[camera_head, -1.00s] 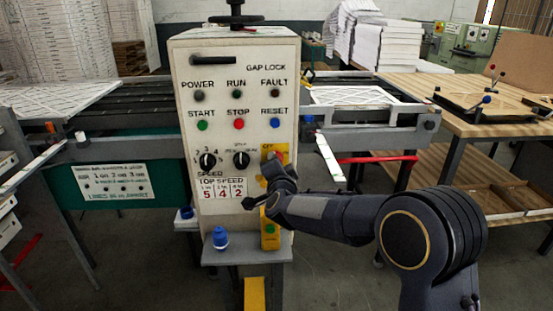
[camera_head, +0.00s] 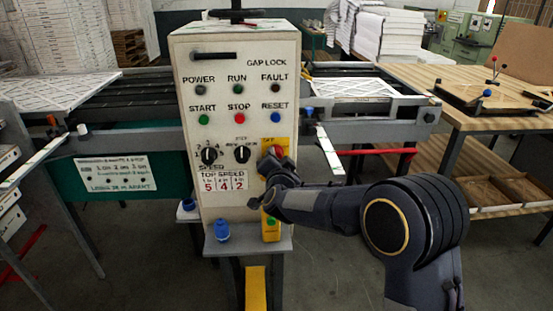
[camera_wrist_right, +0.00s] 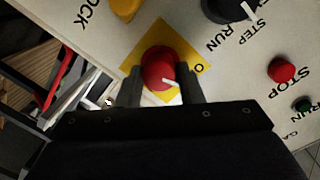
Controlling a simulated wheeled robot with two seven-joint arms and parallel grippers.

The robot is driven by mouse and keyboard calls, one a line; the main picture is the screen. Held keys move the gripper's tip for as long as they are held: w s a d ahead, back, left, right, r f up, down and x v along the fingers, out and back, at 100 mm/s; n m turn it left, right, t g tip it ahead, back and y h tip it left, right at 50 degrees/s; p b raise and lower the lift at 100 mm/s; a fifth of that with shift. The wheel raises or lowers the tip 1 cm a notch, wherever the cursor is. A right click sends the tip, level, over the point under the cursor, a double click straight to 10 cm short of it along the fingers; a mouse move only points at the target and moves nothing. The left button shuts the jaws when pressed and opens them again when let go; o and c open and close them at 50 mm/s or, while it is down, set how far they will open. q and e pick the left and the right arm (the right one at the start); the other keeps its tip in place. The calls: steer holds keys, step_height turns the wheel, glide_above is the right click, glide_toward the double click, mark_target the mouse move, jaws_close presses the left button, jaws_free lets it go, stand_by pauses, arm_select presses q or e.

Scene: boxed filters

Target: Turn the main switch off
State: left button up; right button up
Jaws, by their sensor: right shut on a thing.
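The main switch is a red round knob (camera_wrist_right: 160,70) on a yellow plate (camera_wrist_right: 188,51), with a white pointer line and an "O" mark on the plate. In the right wrist view the pointer slants toward the plate's "O" side but sits lower than the mark. In the head view the red knob (camera_head: 279,151) shows at the lower right of the control panel (camera_head: 240,135). My right gripper (camera_wrist_right: 161,88) has one finger on each side of the knob and is shut on it. In the head view my right gripper (camera_head: 270,163) partly covers the yellow plate. My left gripper is out of view.
The panel carries lamps, start, stop and reset buttons and two black selectors (camera_head: 242,154). A wooden table (camera_head: 480,120) stands at the right.

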steer(key=o, duration=1)
steer(key=shift+c, duration=0.2)
steer(key=s, duration=0.7)
steer(key=shift+s+r+b, duration=0.25)
steer(key=shift+s+b, duration=0.15)
steer(key=shift+b, duration=0.05)
